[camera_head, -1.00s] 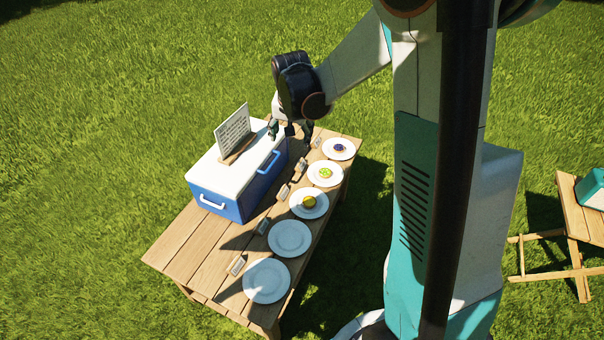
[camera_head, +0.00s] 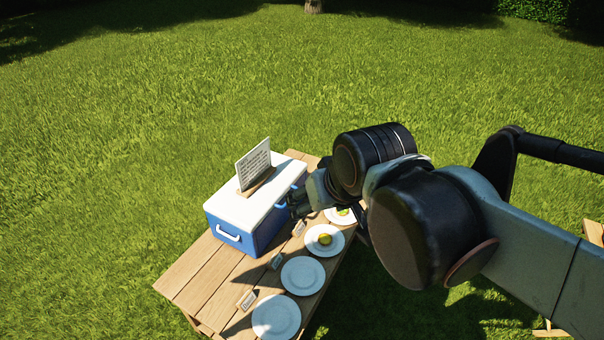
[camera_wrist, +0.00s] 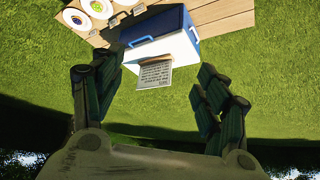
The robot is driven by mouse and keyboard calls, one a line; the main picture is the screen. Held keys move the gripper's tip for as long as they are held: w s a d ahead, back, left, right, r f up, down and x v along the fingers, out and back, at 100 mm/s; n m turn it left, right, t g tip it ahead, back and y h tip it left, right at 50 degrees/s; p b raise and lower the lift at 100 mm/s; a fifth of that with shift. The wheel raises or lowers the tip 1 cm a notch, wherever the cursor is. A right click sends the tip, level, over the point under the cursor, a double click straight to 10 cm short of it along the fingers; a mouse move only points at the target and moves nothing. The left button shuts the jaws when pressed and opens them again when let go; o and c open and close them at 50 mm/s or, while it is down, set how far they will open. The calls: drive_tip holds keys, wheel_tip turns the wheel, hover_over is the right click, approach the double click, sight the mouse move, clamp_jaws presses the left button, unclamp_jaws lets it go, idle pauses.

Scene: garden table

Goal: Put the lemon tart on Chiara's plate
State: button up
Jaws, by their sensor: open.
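A round yellow item (camera_head: 325,239), which looks like the lemon tart, lies on a white plate (camera_head: 313,247) in the head view. Behind it, a plate with a yellow-green item (camera_head: 343,211) is partly hidden by my arm. Two nearer plates, a middle one (camera_head: 303,276) and the nearest (camera_head: 276,317), are empty. Small name cards (camera_head: 247,300) stand beside the plates; their writing is too small to read, so I cannot tell which plate is Chiara's. My gripper (camera_wrist: 160,85) is open and empty, its fingers spread wide in the wrist view. It hangs above the table beside the cooler.
A blue cooler (camera_head: 225,222) with a white lid stands on the wooden table (camera_head: 188,270), left of the plates. A sign (camera_head: 253,165) stands upright on the lid. The wrist view also shows a plate with a purple-topped item (camera_wrist: 77,19). Grass surrounds the table.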

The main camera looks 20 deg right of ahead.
drive_tip(key=s, duration=0.2)
drive_tip(key=shift+s+a+f+n+t, duration=0.25)
drive_tip(key=shift+s+a+n+t, duration=0.05)
drive_tip(key=shift+a+n, duration=0.1)
